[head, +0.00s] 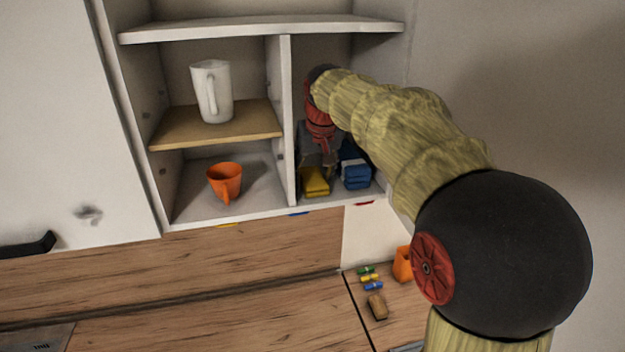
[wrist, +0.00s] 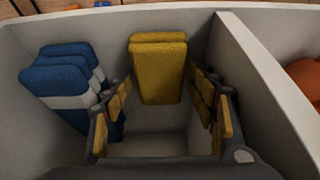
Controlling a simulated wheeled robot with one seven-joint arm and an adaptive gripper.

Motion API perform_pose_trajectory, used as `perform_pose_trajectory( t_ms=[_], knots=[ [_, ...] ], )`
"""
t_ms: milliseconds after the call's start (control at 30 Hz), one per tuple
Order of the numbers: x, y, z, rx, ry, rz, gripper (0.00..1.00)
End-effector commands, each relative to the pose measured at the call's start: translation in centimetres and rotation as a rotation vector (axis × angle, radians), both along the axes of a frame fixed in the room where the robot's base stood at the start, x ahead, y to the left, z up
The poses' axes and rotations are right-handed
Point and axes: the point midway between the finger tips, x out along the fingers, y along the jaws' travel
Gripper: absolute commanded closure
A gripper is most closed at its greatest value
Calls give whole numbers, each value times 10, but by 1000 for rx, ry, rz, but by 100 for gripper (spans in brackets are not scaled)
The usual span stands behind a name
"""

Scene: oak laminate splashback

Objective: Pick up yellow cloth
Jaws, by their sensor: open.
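The yellow cloth (head: 315,182) lies folded on the floor of the lower right cupboard compartment, near its front edge. In the wrist view the yellow cloth (wrist: 160,72) shows between and beyond my fingers. My gripper (wrist: 163,110) is open and empty, with one finger on each side of the cloth's line. In the head view my gripper (head: 322,160) is inside the compartment, just above and behind the cloth. I cannot tell whether a finger touches the cloth.
A folded blue and white cloth stack (wrist: 66,85) stands close beside my finger, and shows in the head view (head: 355,175). A divider (head: 290,120) separates the compartment from an orange mug (head: 225,182) and a white pitcher (head: 212,92). Small items lie on the counter (head: 400,320) below.

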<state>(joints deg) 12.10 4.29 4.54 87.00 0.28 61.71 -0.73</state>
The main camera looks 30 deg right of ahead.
Motion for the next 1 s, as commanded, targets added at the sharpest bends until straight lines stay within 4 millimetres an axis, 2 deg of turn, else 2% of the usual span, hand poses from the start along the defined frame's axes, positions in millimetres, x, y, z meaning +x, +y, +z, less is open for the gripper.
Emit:
perform_pose_trajectory(
  t_ms=[267, 867, 1000],
  knots=[
    [1, 0, -3, 0, -1, 0, 42],
    [1, 0, -3, 0, -1, 0, 76],
    [1, 0, -2, 0, -1, 0, 77]
  ],
)
